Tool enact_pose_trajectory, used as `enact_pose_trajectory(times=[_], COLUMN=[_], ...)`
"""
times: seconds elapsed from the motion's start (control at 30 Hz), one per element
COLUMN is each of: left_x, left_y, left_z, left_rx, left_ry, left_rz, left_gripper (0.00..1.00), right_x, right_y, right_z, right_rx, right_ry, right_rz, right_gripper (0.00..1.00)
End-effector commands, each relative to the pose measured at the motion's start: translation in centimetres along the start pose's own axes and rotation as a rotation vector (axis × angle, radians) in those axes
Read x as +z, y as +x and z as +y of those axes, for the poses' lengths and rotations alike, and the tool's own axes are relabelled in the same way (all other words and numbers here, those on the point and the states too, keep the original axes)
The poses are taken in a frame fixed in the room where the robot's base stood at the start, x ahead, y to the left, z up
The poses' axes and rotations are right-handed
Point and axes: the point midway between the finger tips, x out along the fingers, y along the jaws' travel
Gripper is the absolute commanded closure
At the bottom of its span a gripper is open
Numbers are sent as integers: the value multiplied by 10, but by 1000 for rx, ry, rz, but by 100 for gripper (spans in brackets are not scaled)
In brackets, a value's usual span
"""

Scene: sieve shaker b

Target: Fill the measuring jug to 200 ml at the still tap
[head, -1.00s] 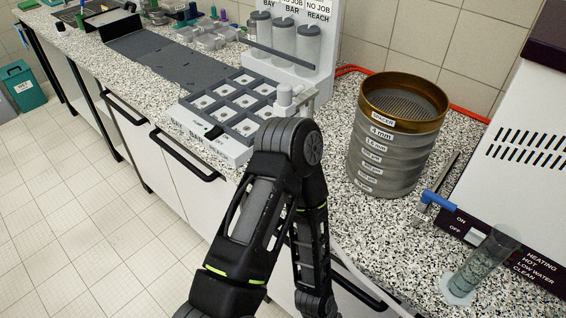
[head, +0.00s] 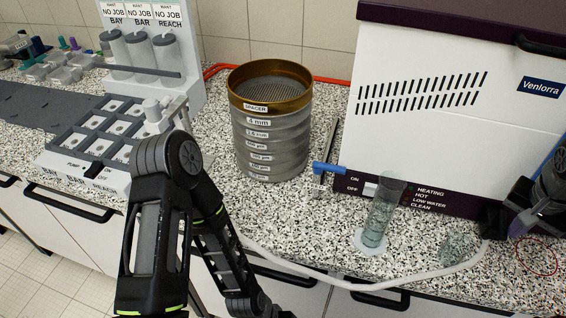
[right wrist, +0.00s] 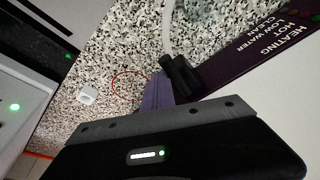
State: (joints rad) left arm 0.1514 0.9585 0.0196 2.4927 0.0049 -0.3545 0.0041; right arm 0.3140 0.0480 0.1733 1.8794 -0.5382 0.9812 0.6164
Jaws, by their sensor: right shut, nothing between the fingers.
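The still (head: 440,60) is the white box with a dark purple top and lower panel at the right of the head view. A blue lever (head: 328,169), seemingly its tap, sticks out at its lower left. A tall clear cylinder (head: 378,222) on a pale base stands before the panel; its fill level is unreadable. A low clear vessel (head: 457,246), perhaps the measuring jug, stands further right, its markings unreadable. My right gripper (head: 492,218) is shut and empty, just behind and right of this vessel. My left gripper is out of view.
A pale hose (head: 400,284) runs along the counter's front edge. A sieve stack (head: 270,130) stands left of the still. A rack tray (head: 100,135) is further left, partly behind my left arm. A thin red loop (right wrist: 130,85) lies near my right fingers.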

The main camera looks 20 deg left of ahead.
Motion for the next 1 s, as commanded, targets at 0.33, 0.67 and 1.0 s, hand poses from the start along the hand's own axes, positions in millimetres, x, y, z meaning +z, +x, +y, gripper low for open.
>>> enact_pose_trajectory(times=[0.33, 0.67, 1.0], left_x=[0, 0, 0], left_y=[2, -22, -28], left_z=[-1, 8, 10], left_rx=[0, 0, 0], left_ry=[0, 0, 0], left_rz=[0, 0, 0], left_gripper=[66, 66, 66], right_x=[2, -9, -12], right_y=[0, -33, -44], right_z=[-5, 0, 4], right_rx=[-1, -1, -1], right_ry=[-1, 1, 0], right_rz=[1, 2, 0], right_gripper=[100, 100, 100])
